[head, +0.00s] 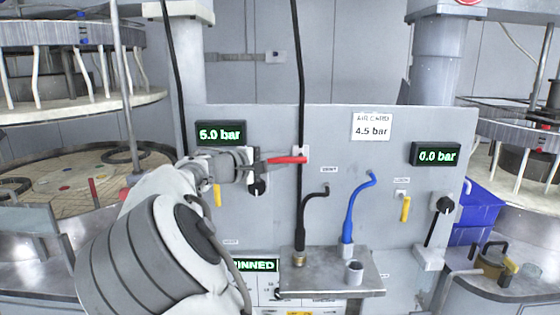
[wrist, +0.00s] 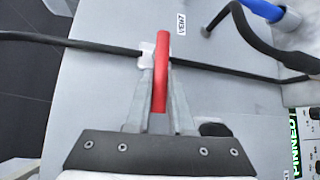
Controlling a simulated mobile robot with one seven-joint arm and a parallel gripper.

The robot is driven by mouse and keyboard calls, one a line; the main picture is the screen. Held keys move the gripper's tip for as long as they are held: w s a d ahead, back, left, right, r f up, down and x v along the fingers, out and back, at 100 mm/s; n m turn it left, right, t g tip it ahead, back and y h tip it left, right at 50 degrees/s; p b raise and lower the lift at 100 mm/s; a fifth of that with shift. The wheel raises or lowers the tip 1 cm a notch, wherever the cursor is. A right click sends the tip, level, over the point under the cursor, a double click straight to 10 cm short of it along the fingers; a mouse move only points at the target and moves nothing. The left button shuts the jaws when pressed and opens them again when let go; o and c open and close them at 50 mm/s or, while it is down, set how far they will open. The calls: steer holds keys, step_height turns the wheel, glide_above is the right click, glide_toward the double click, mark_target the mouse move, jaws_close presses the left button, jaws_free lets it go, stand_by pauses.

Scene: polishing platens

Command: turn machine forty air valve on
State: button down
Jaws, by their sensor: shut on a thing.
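A red lever (head: 287,160) lies about horizontal on the grey panel (head: 345,130), its right end at a small white block (head: 301,153) by a black hose. My gripper (head: 262,162) reaches in from the left, shut around the lever. In the wrist view the red lever (wrist: 161,60) stands between my two fingers (wrist: 160,100), its tip beyond them. A card (head: 371,127) reads 4.5 bar. No machine number is readable.
Yellow levers hang at left (head: 217,195) and right (head: 405,208). A black knob (head: 257,187) sits just below my gripper, another (head: 445,204) at right. A blue hose (head: 358,205) and black hose rise from a metal shelf (head: 335,283). Platens flank the panel.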

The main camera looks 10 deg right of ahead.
steer(key=shift+r, duration=0.15)
stand_by(0.5)
steer(key=shift+d+r+m+g+y+p, duration=0.15)
steer(key=shift+r+m+g+y+p, duration=0.15)
steer(key=shift+r+m+y+p, duration=0.6)
steer(key=y, duration=0.1)
steer(key=r+m+y, duration=0.1)
steer(key=y, duration=0.1)
steer(key=shift+s+d+r+m, duration=0.1)
steer(key=shift+d+m, duration=0.2)
steer(key=shift+d, duration=0.1)
steer(key=y, duration=0.1)
steer(key=d+r+m+y+p, duration=0.1)
steer(key=shift+s+r+m+y, duration=0.15)
steer(key=shift+m+y, duration=0.15)
steer(key=shift+y, duration=0.1)
steer(key=shift+s+d+r+m+y+p, duration=0.1)
steer(key=shift+d+r+m+y+p, duration=0.25)
steer(key=shift+d+m+y+p, duration=0.45)
steer(key=shift+d+r+y, duration=0.1)
steer(key=shift+d+y, duration=0.1)
steer(key=shift+y, duration=0.7)
steer(key=shift+s+d+m+y, duration=0.1)
steer(key=shift+d+m+y, duration=0.3)
steer(key=shift+y, duration=0.3)
steer(key=shift+s+d+m+y, duration=0.1)
steer(key=shift+d+m+y, duration=0.25)
steer(key=shift+y, duration=0.35)
